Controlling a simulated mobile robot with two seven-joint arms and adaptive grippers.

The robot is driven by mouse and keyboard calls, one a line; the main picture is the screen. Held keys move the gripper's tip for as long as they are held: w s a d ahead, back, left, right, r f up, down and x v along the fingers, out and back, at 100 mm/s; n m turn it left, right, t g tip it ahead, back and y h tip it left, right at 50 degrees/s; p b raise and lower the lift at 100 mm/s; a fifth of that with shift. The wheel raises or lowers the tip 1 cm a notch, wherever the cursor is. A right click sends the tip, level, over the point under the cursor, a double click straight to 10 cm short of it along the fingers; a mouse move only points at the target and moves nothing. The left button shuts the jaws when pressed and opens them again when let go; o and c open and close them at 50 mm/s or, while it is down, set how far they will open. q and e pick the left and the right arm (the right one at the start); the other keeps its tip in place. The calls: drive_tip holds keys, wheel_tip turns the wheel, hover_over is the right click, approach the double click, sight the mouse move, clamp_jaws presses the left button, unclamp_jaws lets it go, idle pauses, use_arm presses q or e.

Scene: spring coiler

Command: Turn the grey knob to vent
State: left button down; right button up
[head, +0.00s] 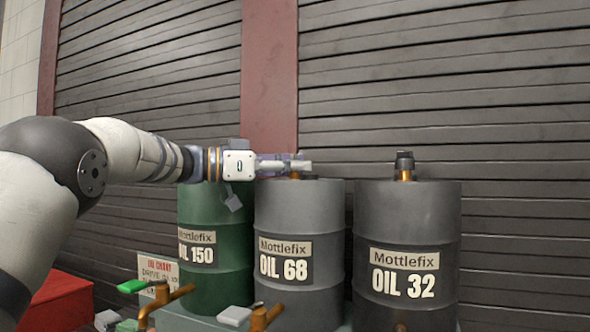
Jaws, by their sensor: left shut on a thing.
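My left gripper (300,165) reaches in from the left, level with the top of the grey drum marked OIL 68 (330,222). Its fingers are shut around the knob on top of that drum. The fingers hide most of the knob; a bit of brass stem (295,175) shows just below them. I cannot read any vent mark or the knob's turn angle. My right gripper is not in view.
A dark grey drum marked OIL 32 (407,225) stands to the right, with a dark knob (404,160) on top. A green OIL 150 drum (215,275) stands left. Brass taps with a green handle (132,286) and a grey handle (234,316) are in front. A ribbed shutter (450,90) is behind.

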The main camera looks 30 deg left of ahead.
use_arm(q)
drive_tip(key=shift+w+f+m+g+h+b, duration=0.15)
drive_tip(key=shift+f+m+g+h+b, duration=0.15)
drive_tip(key=shift+m+g+h, duration=0.35)
drive_tip(key=shift+r+g, duration=0.1)
drive_tip(key=shift+g, duration=0.25)
drive_tip(key=shift+r+m+h, duration=0.1)
drive_tip(key=shift+m+h, duration=0.15)
drive_tip(key=c, duration=1.3)
unclamp_jaws()
drive_tip(key=shift+d, duration=0.15)
drive_tip(key=shift+r, duration=0.1)
drive_tip(key=v, duration=1.2)
